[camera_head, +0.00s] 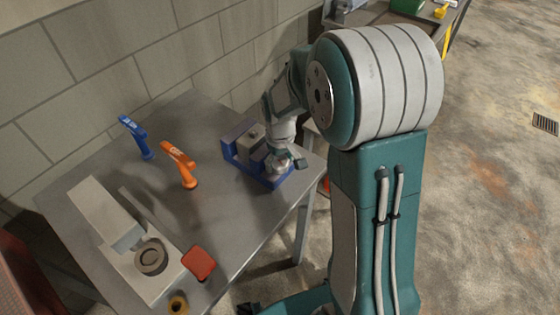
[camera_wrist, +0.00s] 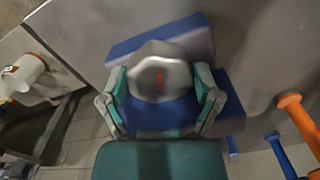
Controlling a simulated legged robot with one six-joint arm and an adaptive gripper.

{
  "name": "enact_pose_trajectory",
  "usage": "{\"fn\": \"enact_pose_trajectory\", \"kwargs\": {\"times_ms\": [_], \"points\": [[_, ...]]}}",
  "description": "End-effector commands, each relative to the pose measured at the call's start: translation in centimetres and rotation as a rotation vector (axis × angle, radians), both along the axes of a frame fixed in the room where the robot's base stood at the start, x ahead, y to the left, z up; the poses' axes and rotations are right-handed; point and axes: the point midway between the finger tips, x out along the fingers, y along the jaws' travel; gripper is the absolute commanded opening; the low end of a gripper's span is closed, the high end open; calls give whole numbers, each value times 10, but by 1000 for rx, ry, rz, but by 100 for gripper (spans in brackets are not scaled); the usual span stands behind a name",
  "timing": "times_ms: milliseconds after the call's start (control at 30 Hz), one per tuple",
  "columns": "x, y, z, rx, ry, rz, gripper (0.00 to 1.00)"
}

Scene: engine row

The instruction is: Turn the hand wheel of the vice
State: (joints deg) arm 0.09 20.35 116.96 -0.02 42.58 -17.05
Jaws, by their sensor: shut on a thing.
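The blue vice (camera_head: 267,180) stands near the right edge of the grey workbench, with a grey block between its jaws. It fills the middle of the wrist view (camera_wrist: 224,112). Its hand wheel (camera_wrist: 160,66) is a grey, lobed knob with a red mark on its face. My gripper (camera_wrist: 160,84) has its two teal fingers on either side of the wheel, shut on it. In the head view my gripper (camera_head: 283,160) reaches down onto the vice from above, and the wheel is mostly hidden there.
A grey machine with a round part (camera_head: 150,257) and a red pad (camera_head: 198,263) are at the front left. A block wall (camera_head: 100,60) runs behind.

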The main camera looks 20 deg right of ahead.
Motion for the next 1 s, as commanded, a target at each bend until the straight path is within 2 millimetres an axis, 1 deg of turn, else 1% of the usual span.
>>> {"fn": "enact_pose_trajectory", "kwargs": {"times_ms": [133,400,433,467,867,967,1000], "points": [[-1,1,-1,1,4,-62,34],[-2,1,-2,1,5,-70,34],[-2,1,-2,1,5,-70,86],[-2,1,-2,1,5,-70,99],[-1,1,0,0,2,-69,100],[0,1,4,0,0,-69,100],[0,1,9,0,0,-69,100]]}}
